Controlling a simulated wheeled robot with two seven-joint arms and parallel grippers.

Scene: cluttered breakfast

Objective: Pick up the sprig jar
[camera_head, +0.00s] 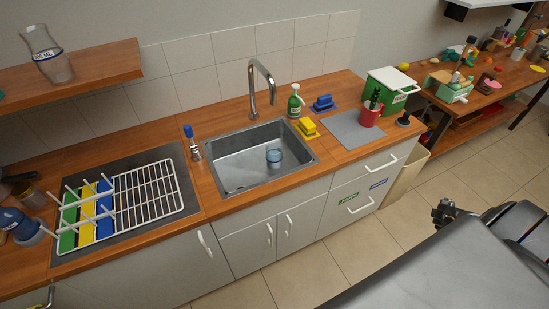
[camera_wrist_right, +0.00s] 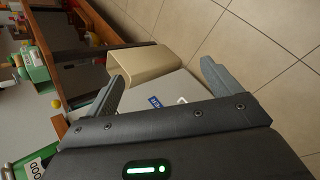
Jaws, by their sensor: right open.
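I cannot tell for sure which thing is the sprig jar. A red cup or pot (camera_head: 369,116) with a dark green, sprig-like top (camera_head: 375,95) stands upright on the grey mat (camera_head: 350,132) right of the sink. A clear glass jar (camera_head: 46,55) with a label stands on the wall shelf at upper left. My right gripper (camera_wrist_right: 165,85) is open and empty in the wrist view, with the floor and a bin beyond its fingers. In the head view it shows small and dark (camera_head: 447,213), in front of the counter and below it. My left gripper is not in view.
A green bin with a white lid (camera_head: 391,92) stands behind the red cup. A small dark object (camera_head: 404,119) stands at the counter's right end. A beige bin (camera_wrist_right: 150,63) stands on the floor beside the cabinet.

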